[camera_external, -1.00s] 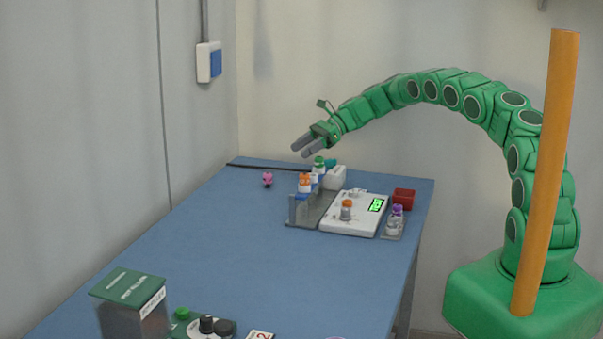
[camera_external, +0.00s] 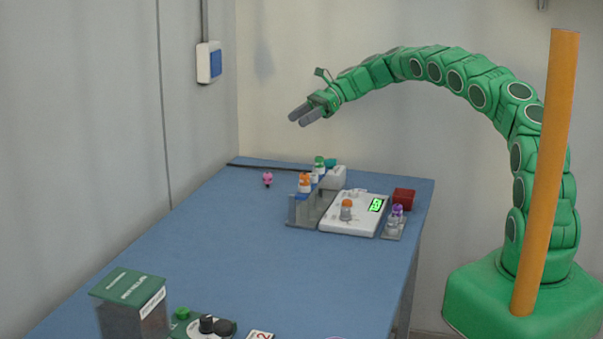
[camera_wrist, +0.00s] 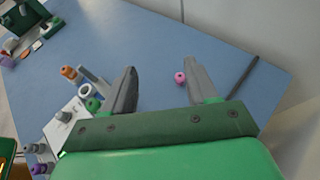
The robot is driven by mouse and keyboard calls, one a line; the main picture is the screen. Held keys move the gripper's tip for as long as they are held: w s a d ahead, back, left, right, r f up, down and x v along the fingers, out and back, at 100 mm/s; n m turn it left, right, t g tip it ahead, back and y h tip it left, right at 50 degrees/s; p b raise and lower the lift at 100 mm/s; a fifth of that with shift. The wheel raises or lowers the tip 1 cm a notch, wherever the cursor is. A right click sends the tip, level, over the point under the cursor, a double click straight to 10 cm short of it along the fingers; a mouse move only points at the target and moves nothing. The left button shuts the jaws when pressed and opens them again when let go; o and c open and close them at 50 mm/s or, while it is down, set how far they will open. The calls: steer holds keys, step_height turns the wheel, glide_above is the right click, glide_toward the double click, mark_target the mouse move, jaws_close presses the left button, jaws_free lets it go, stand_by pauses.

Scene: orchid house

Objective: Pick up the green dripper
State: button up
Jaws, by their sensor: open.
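The green dripper (camera_external: 319,165) is a small bottle with a green cap.
A white scale (camera_external: 340,224) carries an orange-capped bottle (camera_external: 346,211). A white container (camera_external: 335,178) stands close behind the rack.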

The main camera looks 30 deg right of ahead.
steer(key=s+a+g, duration=0.1)
steer(key=s+a, duration=0.3)
steer(key=s, duration=0.3)
steer(key=m+t+y, duration=0.1)
steer(key=m+t, duration=0.1)
glide_above(319, 157)
steer(key=s, duration=0.1)
steer(key=shift+s+a+f, duration=0.1)
steer(key=shift+a+f, duration=0.2)
steer(key=shift+f, duration=0.3)
steer(key=shift+s+d+m+t+h, duration=0.75)
steer(key=shift+d+t, duration=1.15)
steer(key=shift+d, duration=1.95)
steer(key=shift+y, duration=0.25)
steer(key=shift+w+a+f, duration=0.45)
steer(key=shift+a+f, duration=0.65)
steer(key=shift+a, duration=0.05)
steer(key=shift+w+a+f, duration=0.5)
steer(key=shift+a+f, duration=0.65)
steer(key=shift+w+a+f, duration=0.45)
steer(key=shift+a+f, duration=0.65)
steer(key=shift+a, duration=0.05)
